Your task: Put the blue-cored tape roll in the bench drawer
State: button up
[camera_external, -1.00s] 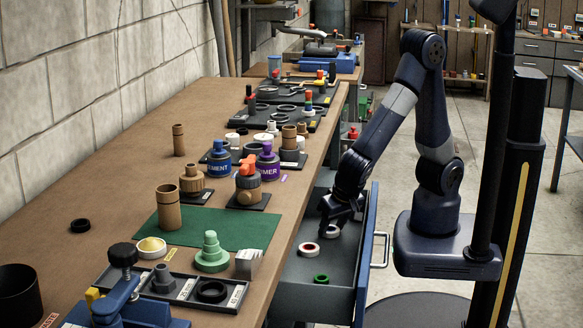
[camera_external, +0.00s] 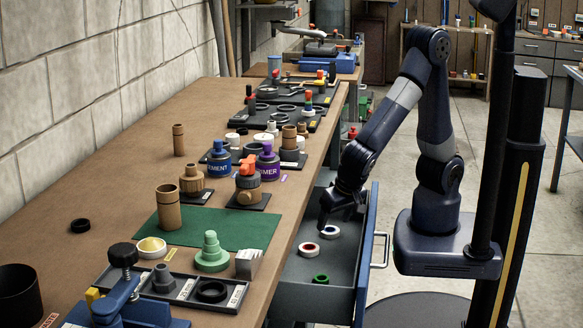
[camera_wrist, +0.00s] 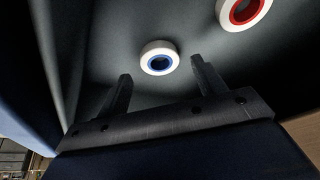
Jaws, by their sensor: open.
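The blue-cored tape roll (camera_external: 330,231), a white ring with a blue inside, lies flat on the floor of the open bench drawer (camera_external: 318,262). In the wrist view the roll (camera_wrist: 159,58) sits just beyond and between the two fingertips, touching neither. My gripper (camera_external: 343,215) is open and empty, pointing down above the roll inside the drawer; its two spread fingers also show in the wrist view (camera_wrist: 160,75).
A red-cored white roll (camera_external: 309,248) lies beside the blue-cored one in the drawer. The drawer's blue front panel (camera_external: 368,250) stands close to my arm. The bench top (camera_external: 120,200) holds many fittings.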

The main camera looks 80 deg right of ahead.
jog(key=p+v, duration=0.1)
jog(key=v, duration=0.8)
jog(key=shift+r, duration=0.2)
jog(key=shift+s, duration=0.1)
